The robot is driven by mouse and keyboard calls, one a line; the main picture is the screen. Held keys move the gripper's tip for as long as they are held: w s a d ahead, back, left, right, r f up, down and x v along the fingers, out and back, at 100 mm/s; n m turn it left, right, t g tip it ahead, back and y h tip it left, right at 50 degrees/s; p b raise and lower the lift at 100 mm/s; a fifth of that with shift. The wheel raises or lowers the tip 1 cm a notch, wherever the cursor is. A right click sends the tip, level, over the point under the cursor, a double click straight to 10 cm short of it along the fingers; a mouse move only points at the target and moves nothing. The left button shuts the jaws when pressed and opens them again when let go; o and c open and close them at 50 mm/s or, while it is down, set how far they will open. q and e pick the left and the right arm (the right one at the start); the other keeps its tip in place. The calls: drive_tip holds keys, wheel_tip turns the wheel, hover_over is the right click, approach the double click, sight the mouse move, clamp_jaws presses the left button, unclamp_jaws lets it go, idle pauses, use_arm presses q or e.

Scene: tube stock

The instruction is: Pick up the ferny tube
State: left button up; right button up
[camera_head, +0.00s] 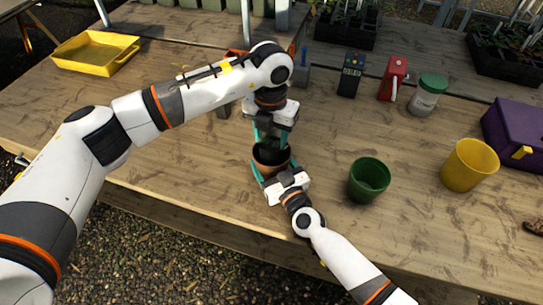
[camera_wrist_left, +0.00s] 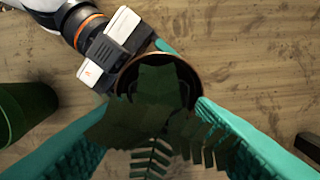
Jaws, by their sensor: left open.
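A round brown pot (camera_head: 270,158) stands near the table's front edge; its rim shows in the left wrist view (camera_wrist_left: 197,75). Dark green fern fronds (camera_wrist_left: 155,115) are in and over its mouth in that view; a separate tube below them cannot be made out. My left gripper (camera_head: 268,138) is above the pot, pointing down. Its teal fingers are apart, with the fronds between them, in the left wrist view (camera_wrist_left: 152,108). My right gripper (camera_head: 273,170) comes from the front with a finger on each side of the pot, apparently shut on it.
A green pot (camera_head: 369,180) and a yellow pot (camera_head: 470,165) stand to the right. A purple box (camera_head: 515,138), a green-lidded jar (camera_head: 428,95) and a red object (camera_head: 392,78) lie beyond. A yellow tray (camera_head: 93,52) is at far left. Black seedling trays (camera_head: 347,27) stand behind.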

use_arm(q)
drive_tip(key=f, duration=0.6)
drive_tip(key=shift+w+d+f, duration=0.1)
drive_tip(key=shift+w+f, duration=0.1)
drive_tip(key=shift+f, duration=0.15)
drive_tip(key=c, duration=0.7)
wheel_tip(320, 180, up, 10)
drive_tip(key=shift+r, duration=0.1)
use_arm(e)
drive_tip(key=o, duration=1)
drive_tip(key=v, duration=1.2)
use_arm(q)
drive_tip(key=shift+s, duration=0.1)
use_arm(e)
drive_tip(key=shift+f, duration=0.1)
